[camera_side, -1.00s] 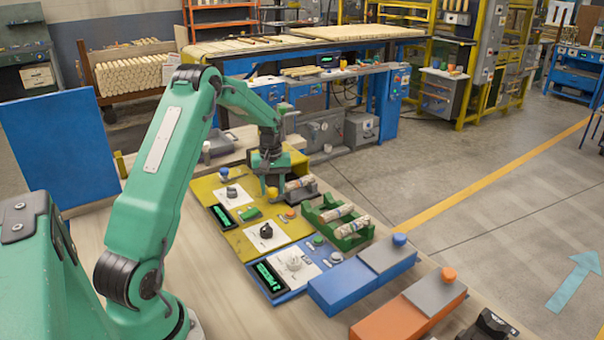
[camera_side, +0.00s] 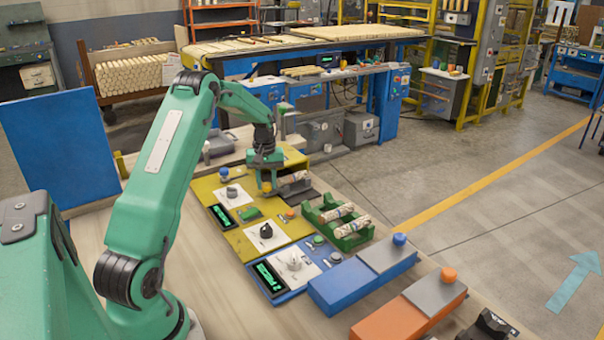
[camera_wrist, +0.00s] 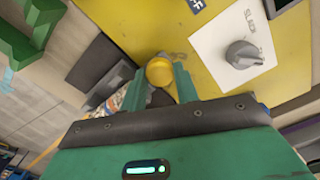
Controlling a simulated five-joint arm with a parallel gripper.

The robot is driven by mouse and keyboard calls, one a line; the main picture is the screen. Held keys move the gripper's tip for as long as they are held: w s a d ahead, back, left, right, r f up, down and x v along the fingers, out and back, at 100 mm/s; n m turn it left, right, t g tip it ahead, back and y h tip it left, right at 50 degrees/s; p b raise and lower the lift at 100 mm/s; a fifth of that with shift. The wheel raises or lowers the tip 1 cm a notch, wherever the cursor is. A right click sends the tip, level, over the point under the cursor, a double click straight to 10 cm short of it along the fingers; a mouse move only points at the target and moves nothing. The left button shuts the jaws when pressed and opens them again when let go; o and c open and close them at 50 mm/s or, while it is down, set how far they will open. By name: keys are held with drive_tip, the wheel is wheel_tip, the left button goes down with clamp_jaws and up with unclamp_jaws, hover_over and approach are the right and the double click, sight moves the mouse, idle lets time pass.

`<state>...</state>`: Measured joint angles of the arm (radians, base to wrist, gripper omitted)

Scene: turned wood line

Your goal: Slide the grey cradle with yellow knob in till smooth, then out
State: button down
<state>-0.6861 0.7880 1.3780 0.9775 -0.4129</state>
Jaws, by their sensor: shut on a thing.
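The yellow knob (camera_wrist: 159,71) sits between the two green fingers of my gripper (camera_wrist: 158,88) in the wrist view. My gripper (camera_side: 267,190) is shut on it, low over the yellow station in the side view. The grey cradle is mostly hidden by the gripper. A pale turned wood piece (camera_side: 293,177) lies just right of the gripper, over a dark grey bed (camera_side: 303,196). Part of a dark grey piece also shows left of the fingers in the wrist view (camera_wrist: 97,66).
The yellow station (camera_side: 245,238) carries a grey dial (camera_wrist: 243,54) on a white plate. A green rack (camera_side: 350,239) with wood pieces stands to the right. A blue station (camera_side: 288,304), a blue box (camera_side: 340,285) and an orange box (camera_side: 392,321) are nearer the camera.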

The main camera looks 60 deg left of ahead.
drive_tip(key=c, duration=1.3)
unclamp_jaws()
drive_tip(key=shift+r, duration=0.15)
drive_tip(key=shift+r, duration=3.8)
